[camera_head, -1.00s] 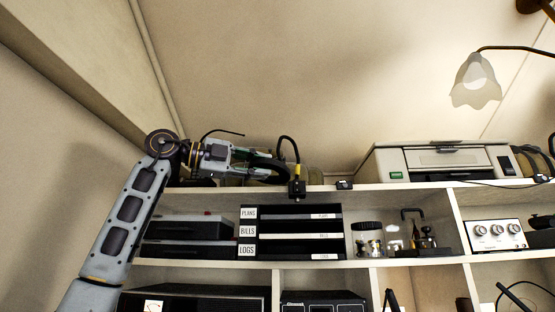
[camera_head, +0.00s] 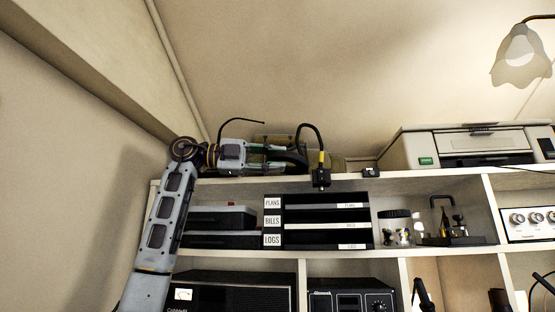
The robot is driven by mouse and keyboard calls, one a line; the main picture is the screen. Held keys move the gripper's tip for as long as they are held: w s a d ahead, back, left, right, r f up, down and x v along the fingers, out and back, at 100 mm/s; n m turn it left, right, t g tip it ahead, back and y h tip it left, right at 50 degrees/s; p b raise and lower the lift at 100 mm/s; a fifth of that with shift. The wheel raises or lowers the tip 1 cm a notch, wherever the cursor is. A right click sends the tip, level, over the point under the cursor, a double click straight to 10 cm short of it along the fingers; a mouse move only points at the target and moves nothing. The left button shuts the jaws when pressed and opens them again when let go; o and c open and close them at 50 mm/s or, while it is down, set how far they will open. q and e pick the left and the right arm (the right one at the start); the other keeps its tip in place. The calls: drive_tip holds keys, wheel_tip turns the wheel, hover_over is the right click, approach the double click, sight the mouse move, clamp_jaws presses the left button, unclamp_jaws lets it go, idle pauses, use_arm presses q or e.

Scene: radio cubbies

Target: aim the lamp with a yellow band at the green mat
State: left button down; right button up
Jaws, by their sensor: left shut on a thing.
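The lamp with a yellow band (camera_head: 321,158) is a thin black gooseneck with a small dark head (camera_head: 321,178). It hangs at the front edge of the top shelf, its head pointing down. My left gripper (camera_head: 299,161) lies level just left of the band, over the shelf top. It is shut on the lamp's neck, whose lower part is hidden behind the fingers. The green mat does not show, and neither does my right gripper.
A cream printer (camera_head: 465,149) stands on the white shelf unit (camera_head: 400,184) to the right. A small black box (camera_head: 371,173) sits on the shelf edge beside the lamp. Labelled black trays (camera_head: 325,222) are below. A glass-shaded lamp (camera_head: 522,58) hangs at upper right.

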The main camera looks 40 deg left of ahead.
use_arm(q)
drive_tip(key=shift+s+a+r, duration=0.1)
drive_tip(key=shift+s+r, duration=0.05)
drive_tip(key=shift+r, duration=0.1)
drive_tip(key=c, duration=1.4)
unclamp_jaws()
drive_tip(key=shift+o, duration=0.7)
drive_tip(key=shift+f, duration=0.1)
drive_tip(key=v, duration=1.2)
drive_tip(key=shift+f, duration=0.15)
drive_tip(key=shift+s, duration=0.1)
